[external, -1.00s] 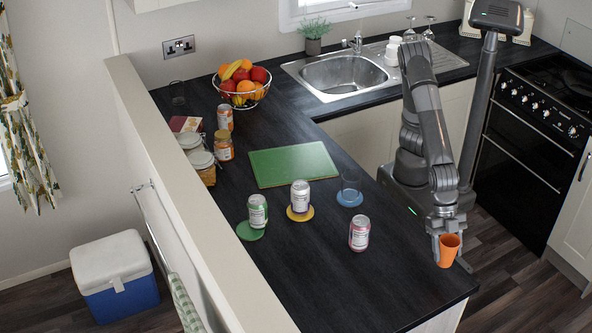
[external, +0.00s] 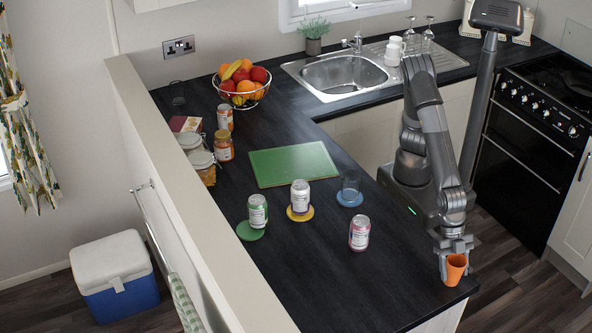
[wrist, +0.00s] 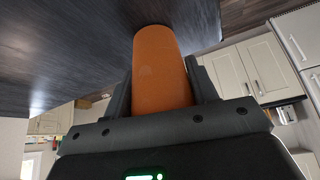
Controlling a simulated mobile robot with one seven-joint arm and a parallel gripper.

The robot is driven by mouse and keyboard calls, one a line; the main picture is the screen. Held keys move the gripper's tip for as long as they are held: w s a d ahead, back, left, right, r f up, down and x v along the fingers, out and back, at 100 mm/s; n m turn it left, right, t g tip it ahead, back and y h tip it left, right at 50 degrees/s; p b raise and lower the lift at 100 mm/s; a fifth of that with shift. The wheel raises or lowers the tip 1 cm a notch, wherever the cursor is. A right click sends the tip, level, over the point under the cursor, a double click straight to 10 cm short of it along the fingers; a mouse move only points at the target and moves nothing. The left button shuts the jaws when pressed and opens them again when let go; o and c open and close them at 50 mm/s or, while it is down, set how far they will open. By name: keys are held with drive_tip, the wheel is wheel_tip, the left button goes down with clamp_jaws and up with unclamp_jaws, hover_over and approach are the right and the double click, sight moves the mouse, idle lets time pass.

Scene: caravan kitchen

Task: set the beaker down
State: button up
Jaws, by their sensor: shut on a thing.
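The orange beaker (external: 455,271) is upright near the right edge of the dark counter, close to its front corner. My gripper (external: 454,263) is shut on it, with a finger on either side. In the wrist view the beaker (wrist: 161,75) fills the space between the fingers, and its far end is close to the dark counter surface. I cannot tell whether its base touches the counter or is slightly above it.
A pink-labelled can (external: 359,233) stands left of the beaker. A green board (external: 292,164) lies behind.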

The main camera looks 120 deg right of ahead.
drive_tip(key=shift+f, duration=0.1)
drive_tip(key=o, duration=1)
drive_tip(key=shift+c, duration=0.2)
drive_tip(key=shift+d+r, duration=0.1)
drive_tip(key=shift+r, duration=0.3)
drive_tip(key=v, duration=1.1)
drive_tip(key=shift+r, duration=0.2)
drive_tip(key=shift+d, duration=0.15)
